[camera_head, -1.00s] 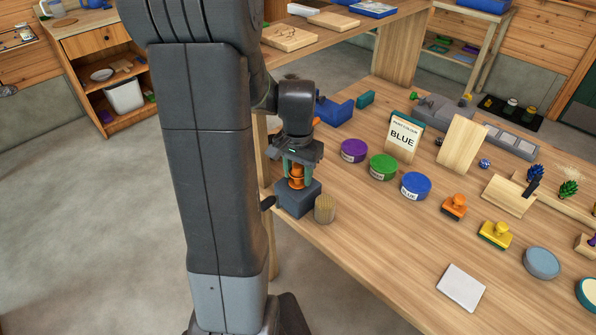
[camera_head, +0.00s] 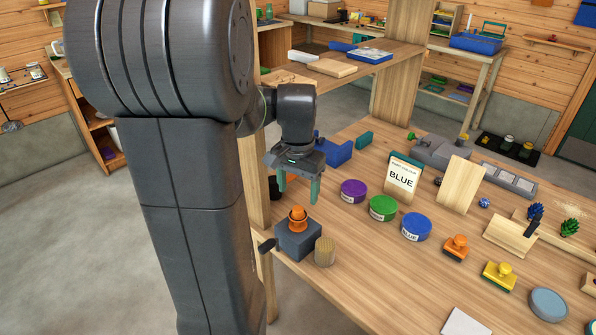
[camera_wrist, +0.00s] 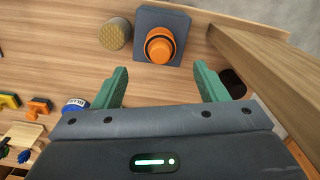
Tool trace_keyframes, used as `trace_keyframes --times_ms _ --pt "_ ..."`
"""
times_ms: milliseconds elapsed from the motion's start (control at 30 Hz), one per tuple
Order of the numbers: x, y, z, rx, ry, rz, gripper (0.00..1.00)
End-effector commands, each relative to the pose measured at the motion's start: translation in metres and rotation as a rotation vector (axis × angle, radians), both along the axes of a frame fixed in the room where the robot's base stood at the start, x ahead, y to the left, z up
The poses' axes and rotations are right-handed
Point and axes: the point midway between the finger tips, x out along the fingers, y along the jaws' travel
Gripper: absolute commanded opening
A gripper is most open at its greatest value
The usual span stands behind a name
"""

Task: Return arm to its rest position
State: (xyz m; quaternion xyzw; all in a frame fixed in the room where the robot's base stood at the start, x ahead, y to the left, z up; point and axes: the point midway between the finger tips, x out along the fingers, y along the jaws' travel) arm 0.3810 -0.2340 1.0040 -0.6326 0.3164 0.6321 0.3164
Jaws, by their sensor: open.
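My gripper (camera_head: 298,190) is open and empty, pointing down above the left end of the workbench (camera_head: 350,240). Its two green fingers also show in the wrist view (camera_wrist: 160,85), spread apart with nothing between them. An orange knobbed piece (camera_head: 298,219) sits on a dark grey block (camera_head: 298,240) below and in front of the gripper. In the wrist view the orange piece (camera_wrist: 159,46) and the grey block (camera_wrist: 150,18) lie beyond the fingertips, apart from them.
A ribbed wooden cylinder (camera_head: 324,251) stands beside the block. Purple (camera_head: 353,191), green (camera_head: 383,208) and blue (camera_head: 416,227) tins, a BLUE card (camera_head: 402,176), and orange (camera_head: 455,247) and yellow (camera_head: 498,275) stamps stand to the right. A wooden post (camera_head: 254,185) rises close left of the gripper.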

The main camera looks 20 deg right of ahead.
Motion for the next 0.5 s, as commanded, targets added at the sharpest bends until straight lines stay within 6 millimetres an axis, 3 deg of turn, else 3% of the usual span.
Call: trace_keyframes --times_ms 33,200,500 --pt "0.001 0.000 0.012 -0.003 -0.005 0.000 0.66" --pt "0.001 0.000 0.038 -0.001 -0.002 0.000 0.66" --pt "0.000 0.000 0.051 0.000 0.000 0.000 0.66"
